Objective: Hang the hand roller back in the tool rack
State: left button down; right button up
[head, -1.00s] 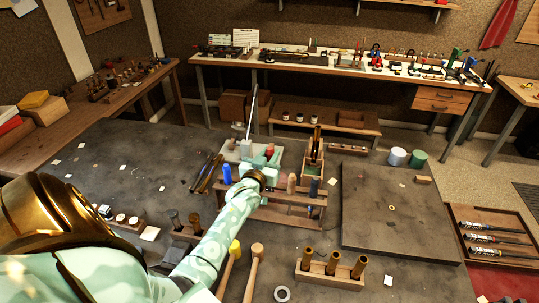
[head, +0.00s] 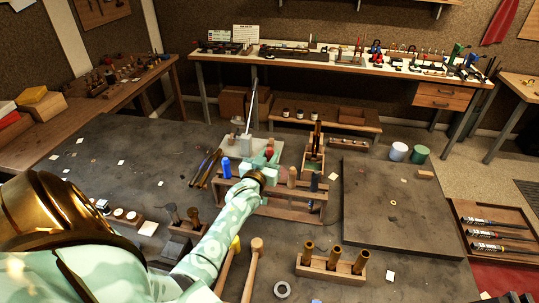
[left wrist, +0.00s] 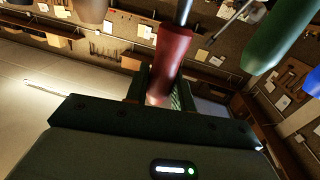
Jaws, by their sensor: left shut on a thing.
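My left gripper (head: 265,163) is shut on a red-handled tool (head: 269,153), which I take to be the hand roller. In the left wrist view its red handle (left wrist: 173,52) stands between the fingers (left wrist: 162,88), with a metal shaft running up out of the picture. The tool's working end is not clear. The wooden tool rack (head: 290,210) stands just below and right of the gripper in the head view. It holds several handles, including a blue one (head: 227,167) and a tan one (head: 292,176). My forearm hides part of the rack's left side.
A green handle (left wrist: 283,35) hangs close at right in the left wrist view. A narrow wooden box (head: 314,160) stands behind the rack. A block with brass tubes (head: 332,270) and mallets (head: 252,268) lie in front.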

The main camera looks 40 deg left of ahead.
pick_arm(q)
jog(key=shift+f+b, duration=2.5)
jog(key=shift+f, duration=0.85)
jog(key=c, duration=1.1)
grip_release()
jog(key=shift+s, duration=0.1)
jog(key=v, duration=1.6)
jog(key=shift+r+p, duration=0.15)
jog(key=shift+p, duration=0.25)
jog(key=shift+s, duration=0.15)
